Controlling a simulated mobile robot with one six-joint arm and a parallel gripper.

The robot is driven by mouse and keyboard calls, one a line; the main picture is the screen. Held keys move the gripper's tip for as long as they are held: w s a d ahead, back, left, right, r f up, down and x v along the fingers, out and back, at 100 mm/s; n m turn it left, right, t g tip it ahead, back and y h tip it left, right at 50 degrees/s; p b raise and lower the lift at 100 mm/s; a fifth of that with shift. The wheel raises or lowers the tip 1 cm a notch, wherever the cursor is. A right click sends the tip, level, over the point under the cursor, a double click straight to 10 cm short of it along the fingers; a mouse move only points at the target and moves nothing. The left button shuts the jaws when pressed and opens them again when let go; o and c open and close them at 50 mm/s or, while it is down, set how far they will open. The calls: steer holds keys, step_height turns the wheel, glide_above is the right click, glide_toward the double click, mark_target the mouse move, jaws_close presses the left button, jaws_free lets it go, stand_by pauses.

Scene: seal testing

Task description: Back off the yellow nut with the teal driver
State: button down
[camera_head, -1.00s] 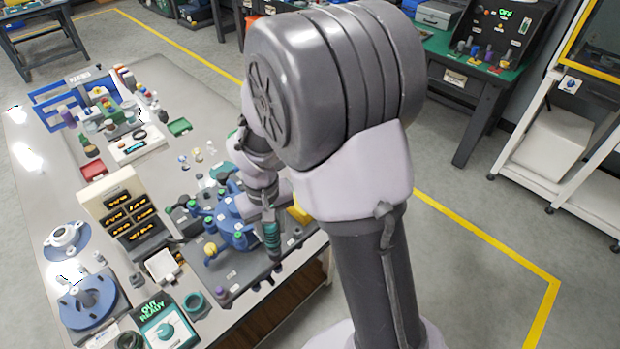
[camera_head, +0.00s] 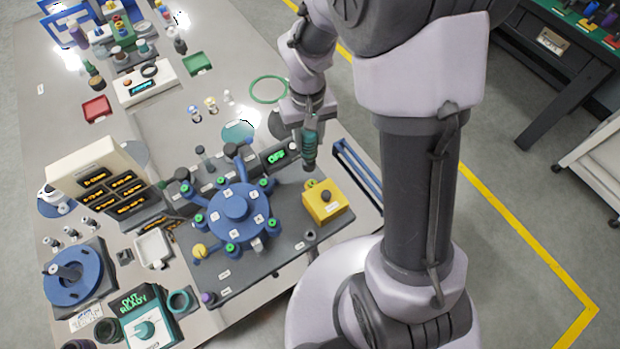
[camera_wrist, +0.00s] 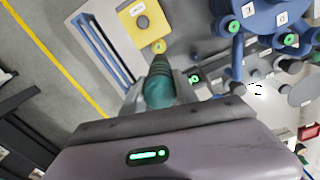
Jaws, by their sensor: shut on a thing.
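My gripper (camera_head: 309,122) is shut on the teal driver (camera_head: 310,140) and holds it near upright, tip down, above the right rear of the dark base plate (camera_head: 284,232). The driver's teal handle also shows between the fingers in the wrist view (camera_wrist: 160,88). The yellow nut (camera_head: 198,251) appears to be the yellow knob at the lower left of the blue hub (camera_head: 236,205); the driver is well apart from it, up and to the right. Several green-topped nuts sit on the hub's other arms. The yellow nut cannot be made out with certainty in the wrist view.
A yellow box with a dark button (camera_head: 325,201) stands just below the driver, and a small display reading OFF (camera_head: 278,154) stands left of it. A blue-railed rack (camera_head: 357,175) lies to the right. Display panels (camera_head: 104,190) and a white tray (camera_head: 153,246) stand left.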

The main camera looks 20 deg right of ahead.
steer(key=shift+f, duration=0.1)
stand_by(0.5)
steer(key=s+f+b, duration=0.1)
steer(key=f+b, duration=0.1)
steer(key=s+f+b, duration=0.1)
steer(key=f, duration=0.1)
steer(key=shift+s+d+b, duration=0.1)
steer(key=shift+b, duration=0.25)
steer(key=shift+s+f+b, duration=0.1)
steer(key=shift+f+b, duration=0.8)
steer(key=shift+f, duration=0.15)
stand_by(1.9)
steer(key=shift+r+p, duration=0.45)
steer(key=shift+r, duration=0.05)
stand_by(2.7)
